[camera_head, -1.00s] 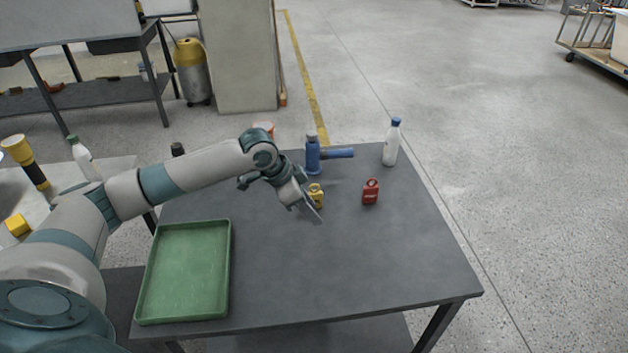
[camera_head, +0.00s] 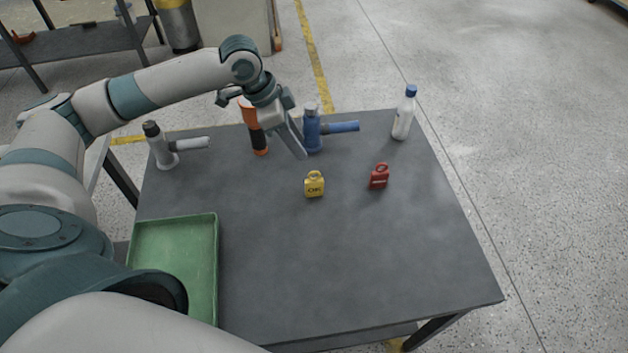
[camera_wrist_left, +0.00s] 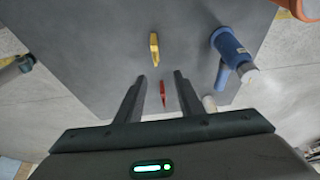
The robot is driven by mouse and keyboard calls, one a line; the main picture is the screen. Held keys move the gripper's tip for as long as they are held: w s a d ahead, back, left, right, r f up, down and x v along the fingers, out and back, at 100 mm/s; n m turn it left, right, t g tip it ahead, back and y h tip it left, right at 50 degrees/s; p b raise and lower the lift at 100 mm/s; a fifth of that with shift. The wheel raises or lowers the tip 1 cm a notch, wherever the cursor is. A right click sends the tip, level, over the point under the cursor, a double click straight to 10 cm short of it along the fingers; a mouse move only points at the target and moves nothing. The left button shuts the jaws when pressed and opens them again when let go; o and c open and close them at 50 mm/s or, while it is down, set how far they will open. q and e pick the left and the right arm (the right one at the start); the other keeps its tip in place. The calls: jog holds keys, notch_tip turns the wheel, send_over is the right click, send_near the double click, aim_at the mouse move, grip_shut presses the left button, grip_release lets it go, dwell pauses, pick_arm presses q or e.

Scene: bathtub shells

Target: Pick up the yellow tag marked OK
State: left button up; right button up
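The yellow tag (camera_head: 314,187) stands upright on the dark grey table, with dark lettering on its face that is too small to read surely. It also shows in the left wrist view (camera_wrist_left: 154,48), edge-on and beyond the fingertips. My left gripper (camera_head: 301,151) is above the table, behind the yellow tag and apart from it. In the left wrist view its two fingers (camera_wrist_left: 159,78) are spread with nothing held between them. A red tag (camera_head: 379,177) stands to the right of the yellow one. My right gripper is not in view.
Behind the yellow tag stand a blue tool (camera_head: 313,130) with a sideways handle and an orange-black flashlight (camera_head: 255,128). A white bottle (camera_head: 403,115) is at the back right, a grey tool (camera_head: 160,146) at the back left. A green tray (camera_head: 207,232) lies front left. The table's front right is clear.

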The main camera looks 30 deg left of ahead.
pick_arm(q)
jog(key=shift+s, duration=0.1)
jog(key=p, duration=0.3)
send_near(314, 184)
jog(key=w+d+f, duration=0.1)
jog(key=f, duration=0.1)
jog(key=w+f, duration=0.1)
jog(key=w+d+f, duration=0.1)
jog(key=w+f, duration=0.1)
jog(key=shift+d+f, duration=0.35)
jog(key=shift+d, duration=0.05)
